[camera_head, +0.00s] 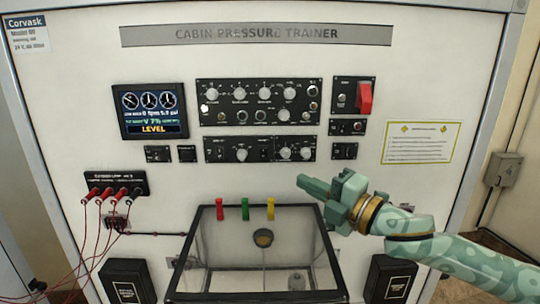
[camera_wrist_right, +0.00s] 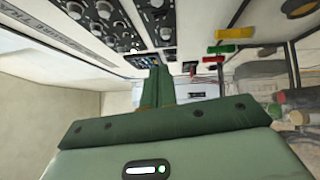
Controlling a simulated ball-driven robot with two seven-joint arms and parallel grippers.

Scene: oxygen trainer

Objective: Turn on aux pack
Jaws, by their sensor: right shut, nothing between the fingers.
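The trainer's black control panels carry several knobs and small switches; their labels are too small to read, so I cannot tell which control is the aux pack. The upper panel (camera_head: 259,102) and lower panel (camera_head: 260,149) sit mid-board. Small switch panels sit to their right, one with a red lever (camera_head: 365,98), one below it (camera_head: 348,127), and one lower (camera_head: 344,151). My right gripper (camera_head: 303,182) is shut and empty, below the lower panel and apart from it in the picture. In the wrist view its fingers (camera_wrist_right: 159,78) point toward the panels. My left gripper is not in view.
A display (camera_head: 150,110) is at left. Red plugs and cables hang from a socket strip (camera_head: 115,184). A clear-fronted box (camera_head: 258,265) below has red, green and yellow clips (camera_head: 245,209) along its top edge.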

